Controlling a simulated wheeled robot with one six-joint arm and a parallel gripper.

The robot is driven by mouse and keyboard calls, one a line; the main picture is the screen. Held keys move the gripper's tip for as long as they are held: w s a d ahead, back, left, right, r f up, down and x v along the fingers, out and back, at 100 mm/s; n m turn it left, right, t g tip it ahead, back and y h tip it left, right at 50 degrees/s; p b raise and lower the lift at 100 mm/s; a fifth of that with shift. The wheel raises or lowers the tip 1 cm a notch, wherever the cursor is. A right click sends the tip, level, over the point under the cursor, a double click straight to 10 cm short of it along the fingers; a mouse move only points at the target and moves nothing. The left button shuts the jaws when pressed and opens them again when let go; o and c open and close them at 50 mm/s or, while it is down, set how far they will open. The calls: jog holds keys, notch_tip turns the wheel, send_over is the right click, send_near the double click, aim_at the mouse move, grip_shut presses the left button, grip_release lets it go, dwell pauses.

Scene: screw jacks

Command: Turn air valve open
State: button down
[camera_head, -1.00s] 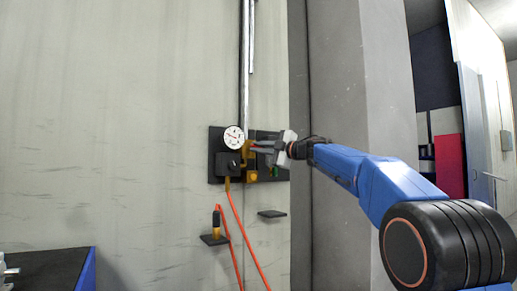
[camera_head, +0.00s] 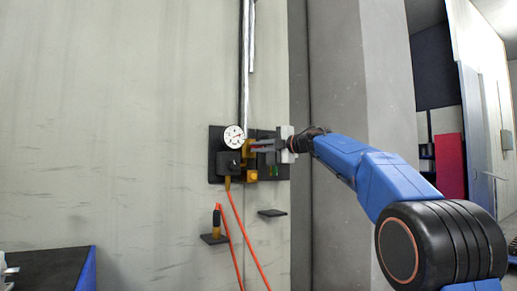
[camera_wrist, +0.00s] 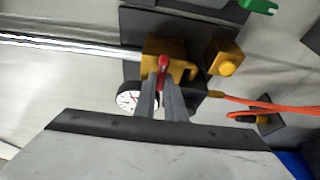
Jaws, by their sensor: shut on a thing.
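The air valve is a brass block (camera_wrist: 160,50) with a red handle (camera_wrist: 163,66), mounted on a dark wall panel. My gripper (camera_wrist: 163,84) is shut on the red handle, with one finger on each side of it. In the head view my gripper (camera_head: 270,146) reaches in from the right, and its fingers partly hide the valve. A round white gauge (camera_head: 233,137) sits just left of the valve; it also shows in the wrist view (camera_wrist: 129,101), partly behind a finger.
A metal pipe (camera_head: 246,75) runs up from the panel (camera_head: 216,165). Orange hoses (camera_head: 247,238) hang below. Two small dark shelves (camera_head: 271,213) jut from the wall beneath. A concrete pillar (camera_head: 345,75) stands to the right. A green part (camera_wrist: 258,5) shows at the wrist view's top edge.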

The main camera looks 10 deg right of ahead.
jog(key=shift+f, duration=0.1)
jog(key=c, duration=1.8)
grip_release()
jog(key=shift+a, duration=0.1)
jog(key=v, duration=1.7)
jog(key=shift+s+d, duration=0.2)
jog(key=shift+d, duration=0.05)
